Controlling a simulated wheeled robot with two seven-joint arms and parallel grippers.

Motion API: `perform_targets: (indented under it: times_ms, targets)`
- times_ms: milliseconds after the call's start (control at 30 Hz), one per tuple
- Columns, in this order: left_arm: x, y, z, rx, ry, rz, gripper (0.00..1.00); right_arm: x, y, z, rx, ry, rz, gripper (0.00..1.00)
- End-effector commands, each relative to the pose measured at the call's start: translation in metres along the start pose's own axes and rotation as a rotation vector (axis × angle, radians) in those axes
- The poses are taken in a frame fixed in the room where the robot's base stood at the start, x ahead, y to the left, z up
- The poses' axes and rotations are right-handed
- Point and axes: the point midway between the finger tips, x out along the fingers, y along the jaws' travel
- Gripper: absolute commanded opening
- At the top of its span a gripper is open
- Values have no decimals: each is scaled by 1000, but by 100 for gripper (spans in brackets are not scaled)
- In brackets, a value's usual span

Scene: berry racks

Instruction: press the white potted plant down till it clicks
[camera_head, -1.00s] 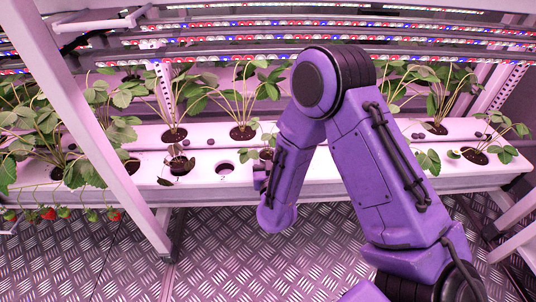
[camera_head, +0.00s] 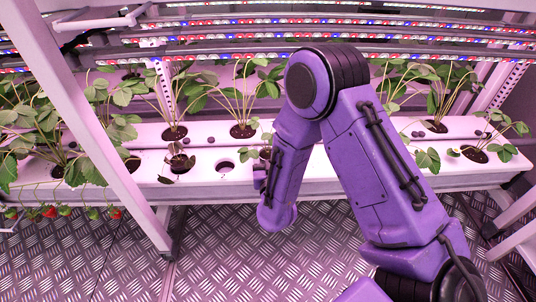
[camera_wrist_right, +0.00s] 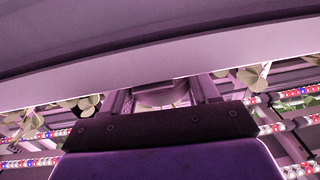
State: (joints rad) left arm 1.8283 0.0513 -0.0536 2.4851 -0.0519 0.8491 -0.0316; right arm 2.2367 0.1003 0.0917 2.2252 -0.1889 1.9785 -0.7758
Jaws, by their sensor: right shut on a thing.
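The white potted plant is the small seedling (camera_head: 265,152) just behind my right forearm in the head view; only a few leaves and a bit of dark soil show. In the right wrist view a pale pot (camera_wrist_right: 160,97) shows between the fingers of my right gripper (camera_wrist_right: 163,92). My right gripper also shows partly in the head view (camera_head: 261,174), at the front edge of the white growing trough (camera_head: 205,176). It is shut on the pot. How deep the pot sits in its hole is hidden. My left gripper is not in view.
An empty round hole (camera_head: 225,166) lies left of the gripper, and a wilted dark plant (camera_head: 179,162) stands further left. Leafy strawberry plants (camera_head: 242,130) stand behind. A pale rack post (camera_head: 95,120) crosses the left side. LED bars (camera_head: 230,41) hang low above.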

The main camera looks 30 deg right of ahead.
Motion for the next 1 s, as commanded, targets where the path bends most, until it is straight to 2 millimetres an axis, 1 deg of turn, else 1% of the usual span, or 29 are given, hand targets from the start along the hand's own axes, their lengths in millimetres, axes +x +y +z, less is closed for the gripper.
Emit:
perform_targets:
  times_ms: [733,1000]
  targets:
    - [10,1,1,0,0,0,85,0,0,16,0,0,0,18]
    - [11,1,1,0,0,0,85,0,0,17,0,-2,0,18]
